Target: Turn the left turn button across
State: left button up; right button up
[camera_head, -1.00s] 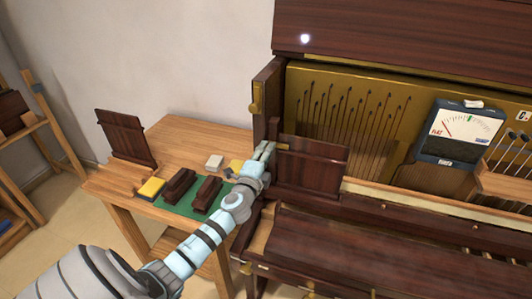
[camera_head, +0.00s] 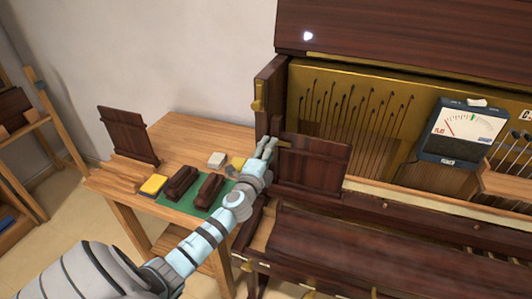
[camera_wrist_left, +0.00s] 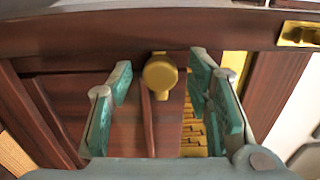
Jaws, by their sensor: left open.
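The left turn button (camera_head: 285,144) is a small brass piece by the upper left corner of a dark wooden panel (camera_head: 312,168) on the piano. In the left wrist view the button (camera_wrist_left: 160,72) is a rounded brass knob against a dark wooden rail (camera_wrist_left: 90,38). My left gripper (camera_head: 270,145) is at the button. In the left wrist view its teal-padded fingers (camera_wrist_left: 160,88) are open, one on each side of the button, with visible gaps. I cannot tell how deep the fingers reach around it. My right gripper is not in view.
The piano's case side (camera_head: 268,90) with a brass fitting rises just beyond the gripper. A wooden table (camera_head: 185,135) at left carries a green mat, dark blocks and a yellow block. A meter (camera_head: 462,132) stands right, away from the gripper.

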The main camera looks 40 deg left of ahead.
pick_arm(q)
jog(key=v, duration=1.2)
jog(key=shift+w, duration=0.15)
